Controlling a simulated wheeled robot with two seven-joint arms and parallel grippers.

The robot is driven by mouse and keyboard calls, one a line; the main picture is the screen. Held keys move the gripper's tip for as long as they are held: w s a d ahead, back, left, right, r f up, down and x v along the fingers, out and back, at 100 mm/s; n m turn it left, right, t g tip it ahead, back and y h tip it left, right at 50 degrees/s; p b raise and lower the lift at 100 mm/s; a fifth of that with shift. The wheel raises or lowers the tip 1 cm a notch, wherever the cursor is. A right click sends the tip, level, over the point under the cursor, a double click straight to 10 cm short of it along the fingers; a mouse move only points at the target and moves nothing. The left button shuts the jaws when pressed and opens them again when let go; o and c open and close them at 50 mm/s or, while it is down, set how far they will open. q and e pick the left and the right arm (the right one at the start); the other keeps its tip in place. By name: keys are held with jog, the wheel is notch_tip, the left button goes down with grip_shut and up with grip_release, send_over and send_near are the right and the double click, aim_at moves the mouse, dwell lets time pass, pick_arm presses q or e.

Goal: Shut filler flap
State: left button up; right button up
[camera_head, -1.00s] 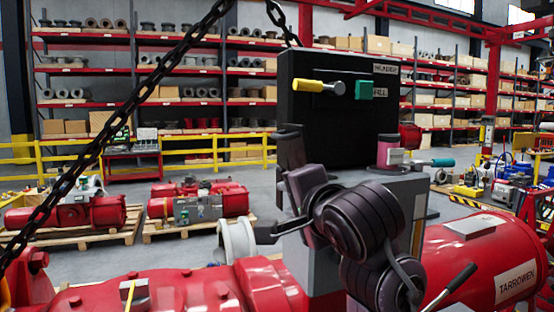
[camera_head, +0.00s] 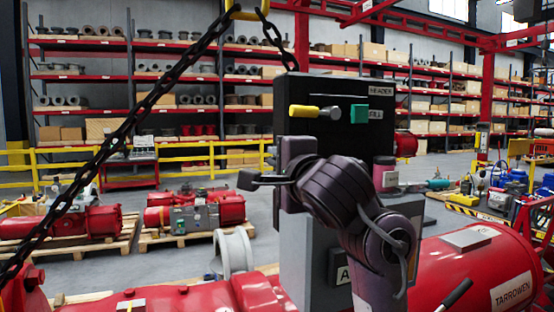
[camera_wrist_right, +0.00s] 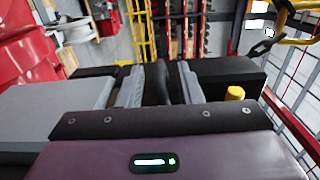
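A black box (camera_head: 380,88) marked HEADER stands on a grey column. A green block (camera_head: 359,113) beside the label FILL is on its front face, at the right. A yellow-handled lever (camera_head: 314,111) sticks out to its left. Whether the green block is the filler flap, or how far it stands open, I cannot tell. My right gripper (camera_head: 258,181) is below and left of the lever, apart from it, pointing left. In the right wrist view its fingers (camera_wrist_right: 148,85) stand apart; what the dark strips between them are is unclear. My left gripper is out of view.
A chain (camera_head: 120,140) hangs from a yellow hook (camera_head: 245,10) on the left. Red machine housings (camera_head: 480,265) lie at the front. A pink-and-grey cylinder (camera_head: 385,175) stands right of my wrist. My right arm hides part of the column.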

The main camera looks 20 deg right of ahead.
jog(key=shift+w+a, duration=0.1)
grip_shut()
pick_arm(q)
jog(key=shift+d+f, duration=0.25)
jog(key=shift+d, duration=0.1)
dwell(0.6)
